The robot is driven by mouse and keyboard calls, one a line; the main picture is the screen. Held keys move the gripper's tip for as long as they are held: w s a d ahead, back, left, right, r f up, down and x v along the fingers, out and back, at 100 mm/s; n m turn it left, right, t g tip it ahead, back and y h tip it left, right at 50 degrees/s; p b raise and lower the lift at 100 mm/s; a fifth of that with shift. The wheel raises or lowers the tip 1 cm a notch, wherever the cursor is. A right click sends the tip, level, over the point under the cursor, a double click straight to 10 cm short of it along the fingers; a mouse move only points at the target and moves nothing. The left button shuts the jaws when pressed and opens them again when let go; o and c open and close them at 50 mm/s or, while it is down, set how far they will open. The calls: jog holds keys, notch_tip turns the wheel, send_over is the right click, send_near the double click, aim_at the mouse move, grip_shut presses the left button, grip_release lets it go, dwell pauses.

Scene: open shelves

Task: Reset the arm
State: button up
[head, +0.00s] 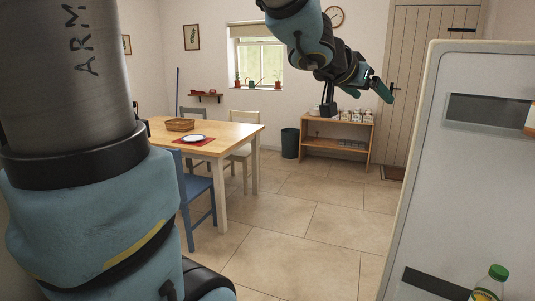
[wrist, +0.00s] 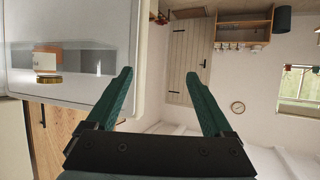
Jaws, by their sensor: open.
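My arm rises large at the left of the head view and comes back in from the top centre. My gripper (head: 384,88) hangs at the end of it, in the air in front of the far wall and door. In the wrist view my gripper (wrist: 160,76) shows two green fingers spread wide apart, with nothing between them. The wrist view is turned over, with the room seen upside down.
A white panel (head: 470,170) with a bottle (head: 490,283) stands close at the right. The wooden table (head: 225,137) with a basket (head: 180,125) and plate (head: 194,139) is at the left. A low wooden shelf (head: 350,126) stands at the back. The tiled floor between is clear.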

jog(key=w+a+f+n+y, duration=0.2)
jog(key=a+f+n+y, duration=0.15)
jog(key=a+f, duration=0.45)
jog(key=w+a+f+n+y, duration=0.2)
jog(key=a+f+y, duration=0.4)
jog(key=a, duration=0.4)
jog(key=s+a+f+n+g, duration=0.3)
jog(key=s+a+f+g, duration=0.3)
jog(key=s+a+f, duration=0.4)
notch_tip(320, 180, down, 2)
jog(key=shift+s+a+g, duration=0.3)
jog(key=shift+s, duration=0.65)
jog(key=shift+s+f+y, duration=0.15)
jog(key=shift+s+y, duration=0.1)
jog(key=shift+s, duration=0.1)
jog(key=shift+c, duration=0.2)
